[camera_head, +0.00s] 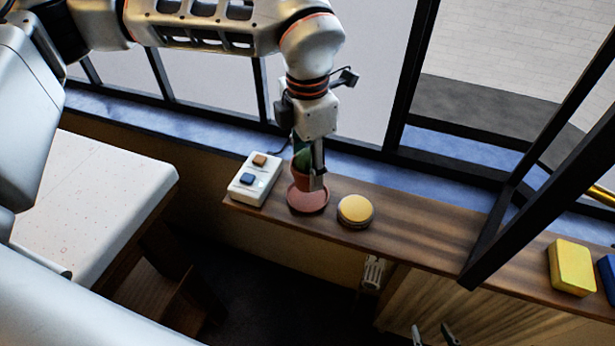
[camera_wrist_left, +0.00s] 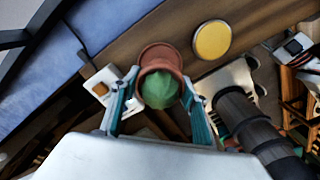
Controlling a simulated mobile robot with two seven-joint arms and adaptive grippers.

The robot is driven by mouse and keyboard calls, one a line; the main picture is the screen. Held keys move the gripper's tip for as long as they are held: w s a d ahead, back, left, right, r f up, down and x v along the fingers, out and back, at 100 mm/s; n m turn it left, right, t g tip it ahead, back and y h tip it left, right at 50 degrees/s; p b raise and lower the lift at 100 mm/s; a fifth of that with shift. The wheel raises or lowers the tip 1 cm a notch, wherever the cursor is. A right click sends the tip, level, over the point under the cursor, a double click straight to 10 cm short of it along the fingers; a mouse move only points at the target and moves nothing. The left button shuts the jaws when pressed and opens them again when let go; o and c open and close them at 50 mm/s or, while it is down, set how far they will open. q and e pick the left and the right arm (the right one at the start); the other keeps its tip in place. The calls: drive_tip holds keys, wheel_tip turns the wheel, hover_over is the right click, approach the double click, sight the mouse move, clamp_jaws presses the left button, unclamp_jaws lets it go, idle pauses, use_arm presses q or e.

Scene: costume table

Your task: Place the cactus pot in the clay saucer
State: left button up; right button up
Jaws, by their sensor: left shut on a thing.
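The cactus pot (camera_head: 299,177) is a small terracotta pot with a green cactus, upright or nearly so in the head view. My left gripper (camera_head: 317,181) is shut on it; the left wrist view shows the cactus (camera_wrist_left: 160,89) between the two fingers. The round reddish clay saucer (camera_head: 308,199) lies on the wooden ledge. The pot overlaps the saucer's far part in the head view; I cannot tell whether they touch. In the left wrist view the saucer (camera_wrist_left: 157,50) shows partly behind the pot. My right gripper (camera_head: 432,335) shows only its fingertips, apart, at the bottom edge.
A white switch box (camera_head: 254,179) with brown and blue buttons stands left of the saucer. A round yellow-topped tin (camera_head: 355,211) stands close on its right. A yellow block (camera_head: 571,267) is far right. Black window frames rise behind and across the ledge (camera_head: 430,230).

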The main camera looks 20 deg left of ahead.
sight(307, 179)
use_arm(q)
wheel_tip(307, 179, down, 4)
drive_tip(key=shift+r, duration=0.1)
drive_tip(key=shift+f, duration=0.2)
drive_tip(key=o, duration=1.2)
drive_tip(key=shift+r, duration=0.1)
